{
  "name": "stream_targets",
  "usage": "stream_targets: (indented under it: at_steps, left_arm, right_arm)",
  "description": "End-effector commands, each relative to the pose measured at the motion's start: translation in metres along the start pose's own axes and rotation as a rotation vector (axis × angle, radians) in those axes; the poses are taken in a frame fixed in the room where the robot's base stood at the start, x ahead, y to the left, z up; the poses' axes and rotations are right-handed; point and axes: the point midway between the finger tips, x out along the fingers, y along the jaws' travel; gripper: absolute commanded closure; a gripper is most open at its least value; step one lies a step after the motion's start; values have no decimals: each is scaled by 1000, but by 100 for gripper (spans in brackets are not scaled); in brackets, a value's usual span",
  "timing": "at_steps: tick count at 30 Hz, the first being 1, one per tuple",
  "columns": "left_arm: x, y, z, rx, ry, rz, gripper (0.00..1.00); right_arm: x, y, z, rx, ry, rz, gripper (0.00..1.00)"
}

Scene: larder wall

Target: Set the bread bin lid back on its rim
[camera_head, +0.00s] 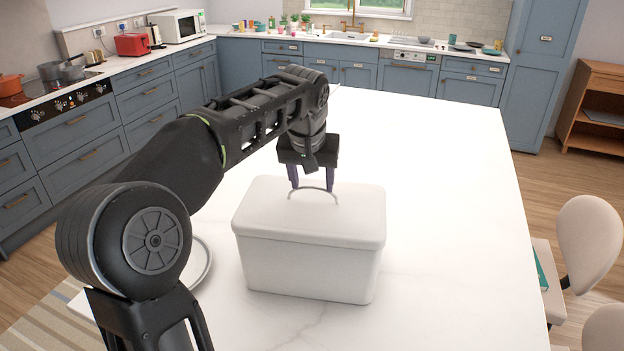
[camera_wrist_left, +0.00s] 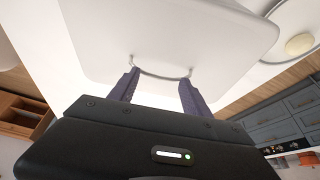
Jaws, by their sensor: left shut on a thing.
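The white bread bin (camera_head: 306,272) stands on the white table. Its white lid (camera_head: 270,215) lies over the top of the bin and looks level; I cannot tell whether it is fully seated on the rim. A thin curved metal handle (camera_head: 318,189) rises from the lid. My left gripper (camera_head: 313,186) comes down from above and is shut on the handle. In the left wrist view the lid (camera_wrist_left: 170,35) fills the upper part, with the handle (camera_wrist_left: 160,75) between the two purple fingers (camera_wrist_left: 158,88). My right gripper is not in view.
The table (camera_head: 450,200) is clear to the right of and behind the bin. A round white plate (camera_head: 199,264) lies left of the bin, partly hidden by my left arm. A pale chair (camera_head: 585,240) stands at the table's right edge.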

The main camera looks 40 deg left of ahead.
Motion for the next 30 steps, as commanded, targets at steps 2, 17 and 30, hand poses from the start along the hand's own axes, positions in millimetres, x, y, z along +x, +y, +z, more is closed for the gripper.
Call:
stream_targets:
  at_steps: [2,17,30]
  left_arm:
    - [3,0,1,0,3,1,100]
    - [8,0,3,0,1,0,31]
    - [4,0,2,0,0,0,22]
  right_arm:
    - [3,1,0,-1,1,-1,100]
    - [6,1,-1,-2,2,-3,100]
    - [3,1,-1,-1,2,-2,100]
